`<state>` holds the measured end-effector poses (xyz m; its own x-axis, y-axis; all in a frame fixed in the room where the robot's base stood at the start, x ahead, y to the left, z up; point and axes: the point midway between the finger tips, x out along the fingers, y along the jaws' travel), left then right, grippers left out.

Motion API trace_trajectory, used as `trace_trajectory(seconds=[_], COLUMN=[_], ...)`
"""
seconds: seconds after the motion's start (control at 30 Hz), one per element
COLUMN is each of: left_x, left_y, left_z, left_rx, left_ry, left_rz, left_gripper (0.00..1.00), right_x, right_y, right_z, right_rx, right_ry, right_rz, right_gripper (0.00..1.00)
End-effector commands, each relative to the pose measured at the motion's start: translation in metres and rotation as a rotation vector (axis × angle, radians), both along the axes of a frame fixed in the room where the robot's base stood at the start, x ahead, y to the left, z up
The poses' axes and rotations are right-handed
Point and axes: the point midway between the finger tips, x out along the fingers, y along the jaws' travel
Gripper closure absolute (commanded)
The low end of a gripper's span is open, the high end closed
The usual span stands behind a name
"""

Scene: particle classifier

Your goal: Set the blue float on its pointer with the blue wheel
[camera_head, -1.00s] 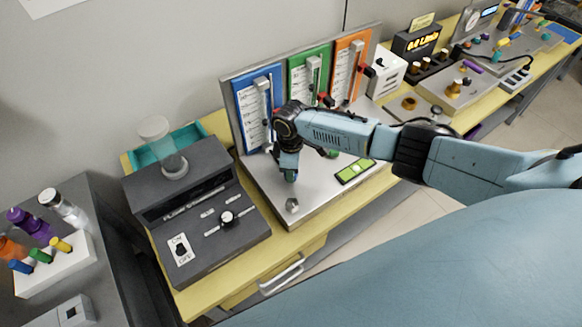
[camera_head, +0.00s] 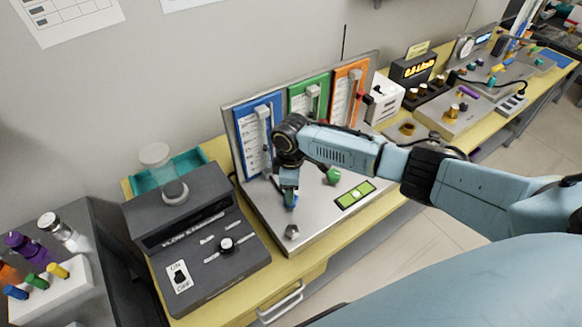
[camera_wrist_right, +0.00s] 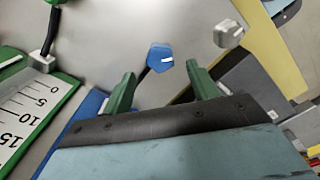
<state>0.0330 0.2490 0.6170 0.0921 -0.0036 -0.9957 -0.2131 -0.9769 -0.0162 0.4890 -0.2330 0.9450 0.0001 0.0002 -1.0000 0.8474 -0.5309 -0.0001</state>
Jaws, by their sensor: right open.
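The blue wheel (camera_wrist_right: 160,57) has a white mark and sits on the sloped metal panel. It lies just beyond and between the fingertips of my right gripper (camera_wrist_right: 162,86), which is open and empty in the wrist view. In the head view the right gripper (camera_head: 289,197) points down over the panel and mostly covers the blue wheel. The blue-backed scale with its clear tube (camera_head: 264,128) stands behind at the left of the board. I cannot make out the blue float; my right wrist may hide the blue pointer. My left gripper is out of view.
The green wheel (camera_head: 333,176) and a small level (camera_head: 355,194) are to the right on the panel. A grey metal knob (camera_head: 292,231) is near its front edge. Green (camera_head: 310,98) and orange (camera_head: 348,90) scales stand beside the blue one. A dark console (camera_head: 200,235) is left.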

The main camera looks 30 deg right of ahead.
Motion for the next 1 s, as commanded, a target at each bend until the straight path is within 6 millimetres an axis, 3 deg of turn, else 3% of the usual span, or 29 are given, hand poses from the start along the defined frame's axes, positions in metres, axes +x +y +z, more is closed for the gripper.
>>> trace_trajectory(seconds=[0.2, 0.4, 0.6, 1.0], left_x=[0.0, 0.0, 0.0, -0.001], left_y=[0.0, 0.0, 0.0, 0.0], left_z=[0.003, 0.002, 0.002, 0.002], left_rx=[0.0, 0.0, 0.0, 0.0], left_ry=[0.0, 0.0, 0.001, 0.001], left_rz=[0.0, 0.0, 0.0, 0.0], left_gripper=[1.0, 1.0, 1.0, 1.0], right_x=[0.001, 0.0, 0.0, 0.0], right_y=[0.0, 0.0, 0.0, 0.0], right_z=[0.052, 0.082, 0.092, 0.092], right_rx=[0.001, 0.0, 0.0, 0.0], right_ry=[-0.003, -0.001, 0.0, 0.0], right_rz=[0.002, 0.001, 0.001, 0.001], right_gripper=[0.41, 0.41, 0.41, 0.41])
